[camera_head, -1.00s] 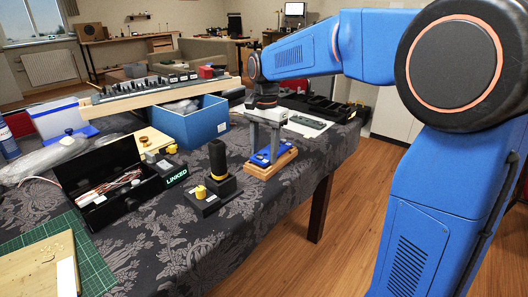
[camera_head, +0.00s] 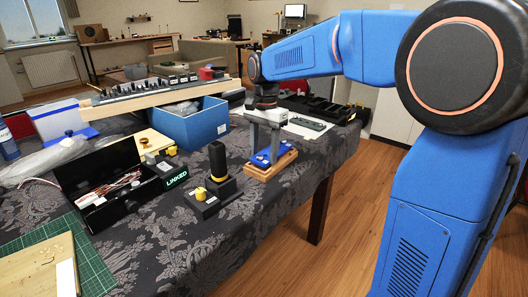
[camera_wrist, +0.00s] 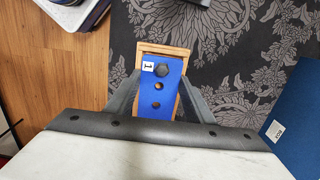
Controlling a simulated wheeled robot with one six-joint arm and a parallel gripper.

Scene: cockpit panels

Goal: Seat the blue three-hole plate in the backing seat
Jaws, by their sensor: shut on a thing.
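The blue three-hole plate (camera_wrist: 149,92) lies over a wooden block, the backing seat (camera_wrist: 176,50), in the wrist view. A dark round knob or peg sits at the hole near the white label; the other two holes show open. My gripper (camera_wrist: 155,95) has a finger along each side of the plate and is shut on it. In the head view the blue plate (camera_head: 264,158) is at the wooden seat (camera_head: 285,160) near the table's right edge, with my gripper (camera_head: 264,150) over it from above. I cannot tell whether the plate is flat on the wood.
A black base with a dark upright handle and yellow knob (camera_head: 200,193) stands left of the seat. A blue box (camera_head: 190,128) and a black tray (camera_head: 315,105) are behind. The table's edge is close on the right.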

